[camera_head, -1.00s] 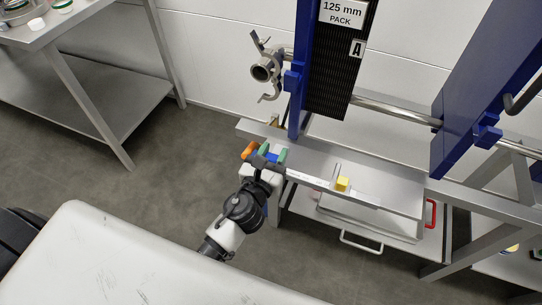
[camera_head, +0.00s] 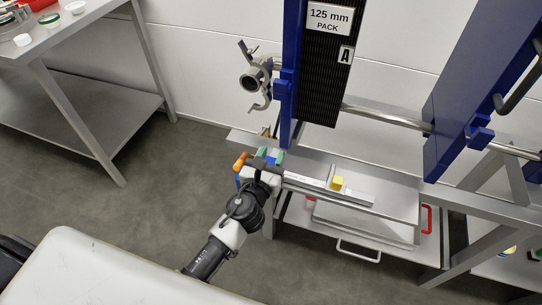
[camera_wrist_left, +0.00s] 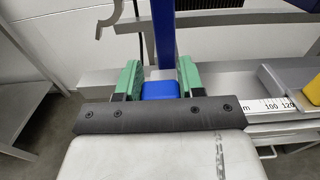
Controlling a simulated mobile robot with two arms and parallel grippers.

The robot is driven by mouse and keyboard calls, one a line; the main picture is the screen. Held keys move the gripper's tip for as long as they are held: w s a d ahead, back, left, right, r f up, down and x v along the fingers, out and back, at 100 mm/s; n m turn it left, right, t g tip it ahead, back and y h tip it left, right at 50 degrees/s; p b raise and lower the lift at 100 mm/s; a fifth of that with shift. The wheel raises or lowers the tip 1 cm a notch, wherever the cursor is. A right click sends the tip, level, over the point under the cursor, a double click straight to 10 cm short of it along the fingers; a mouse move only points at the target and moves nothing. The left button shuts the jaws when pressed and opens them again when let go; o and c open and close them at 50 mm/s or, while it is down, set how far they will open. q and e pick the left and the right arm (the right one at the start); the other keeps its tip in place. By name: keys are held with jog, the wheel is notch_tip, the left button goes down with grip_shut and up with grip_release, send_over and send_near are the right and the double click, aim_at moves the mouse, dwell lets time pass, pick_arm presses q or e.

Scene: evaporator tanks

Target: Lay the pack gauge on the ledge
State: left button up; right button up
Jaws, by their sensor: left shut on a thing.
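The pack gauge is a pale steel rule (camera_head: 304,181) with a yellow slider (camera_head: 337,183). In the left wrist view its scale (camera_wrist_left: 270,106) and yellow slider (camera_wrist_left: 276,88) show at the right. My left gripper (camera_head: 270,157) is shut on a blue part of it (camera_wrist_left: 160,90), between green finger pads. The rule extends rightward from the gripper along the front of the steel ledge (camera_head: 395,188). I cannot tell whether it touches the ledge. The gripper hides the rule's left part. My right gripper is not in view.
A blue post (camera_head: 289,75) and the dark plate pack (camera_head: 322,90) rise behind the ledge, close to my gripper. A pipe fitting (camera_head: 254,80) juts out at their left. A steel table (camera_head: 60,45) stands at the left.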

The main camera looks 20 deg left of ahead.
pick_arm(q)
jog(key=shift+f, duration=0.15)
jog(key=o, duration=1.2)
jog(key=s+b, duration=0.2)
jog(key=s, duration=0.9)
jog(key=s+a+f+n+g+p, duration=0.1)
jog(key=s+f+n+g+p, duration=0.15)
jog(key=f+n, duration=0.4)
jog(key=s+a+f+n+g+p, duration=0.1)
jog(key=s+f+n+g, duration=0.15)
jog(key=f, duration=0.75)
jog(key=s+a+f+n+g+p, duration=0.2)
jog(key=f+n+g, duration=0.2)
jog(key=f+n, duration=0.3)
jog(key=s+a+f+n+g+p, duration=0.1)
jog(key=s+f+n+g, duration=0.1)
jog(key=s+f+n, duration=0.3)
jog(key=s+a+f+n+g+p, duration=0.2)
jog(key=s+n, duration=0.5)
jog(key=s, duration=0.5)
jog(key=s+a+f+n+g+p, duration=0.1)
jog(key=s+f+n+g, duration=0.3)
jog(key=s+f+n, duration=0.2)
jog(key=shift+s+a+f+y, duration=0.15)
jog(key=shift+s+f, duration=0.25)
jog(key=shift+s, duration=0.3)
jog(key=shift+s+a+f+y, duration=0.15)
jog(key=shift+s+f, duration=0.25)
jog(key=shift+s, duration=0.3)
